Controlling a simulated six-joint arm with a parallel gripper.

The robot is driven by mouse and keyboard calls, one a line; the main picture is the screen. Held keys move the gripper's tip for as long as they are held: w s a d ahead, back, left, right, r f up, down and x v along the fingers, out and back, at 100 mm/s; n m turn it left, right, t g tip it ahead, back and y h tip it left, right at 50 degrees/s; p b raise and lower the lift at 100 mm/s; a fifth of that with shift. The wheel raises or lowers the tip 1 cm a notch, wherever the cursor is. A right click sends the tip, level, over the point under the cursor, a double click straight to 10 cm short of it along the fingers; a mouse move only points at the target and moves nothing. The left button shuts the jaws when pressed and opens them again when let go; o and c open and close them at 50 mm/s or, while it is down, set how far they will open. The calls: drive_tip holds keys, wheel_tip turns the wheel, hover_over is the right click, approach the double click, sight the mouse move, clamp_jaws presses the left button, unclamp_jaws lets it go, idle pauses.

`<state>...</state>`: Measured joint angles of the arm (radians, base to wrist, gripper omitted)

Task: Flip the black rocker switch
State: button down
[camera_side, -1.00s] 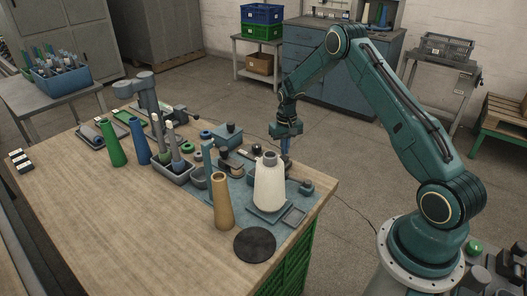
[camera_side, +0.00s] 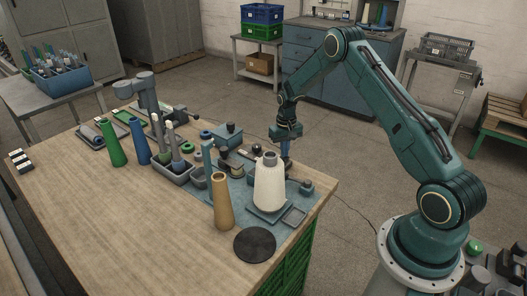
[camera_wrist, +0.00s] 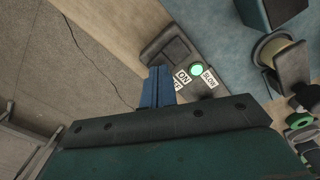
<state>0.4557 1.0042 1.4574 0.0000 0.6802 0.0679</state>
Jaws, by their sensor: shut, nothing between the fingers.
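My gripper (camera_side: 286,158) points down at the far side of the winder, behind the white cone (camera_side: 269,188). In the wrist view its blue fingers (camera_wrist: 158,88) are shut together with nothing between them. A second label by the ON is partly covered by the fingers. I cannot tell whether the fingers touch the panel.
A dark grey block (camera_wrist: 165,46) stands close to the fingertips. A tan cone (camera_side: 222,202) and a black disc (camera_side: 255,246) are at the table's front. Green and blue cones (camera_side: 115,145) stand left. The wooden tabletop (camera_side: 120,220) is clear at front left.

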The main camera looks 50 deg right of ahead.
drive_tip(key=shift+f, duration=0.4)
drive_tip(key=shift+r, duration=0.2)
idle(0.3)
drive_tip(key=shift+r, duration=3.3)
drive_tip(key=shift+r, duration=0.15)
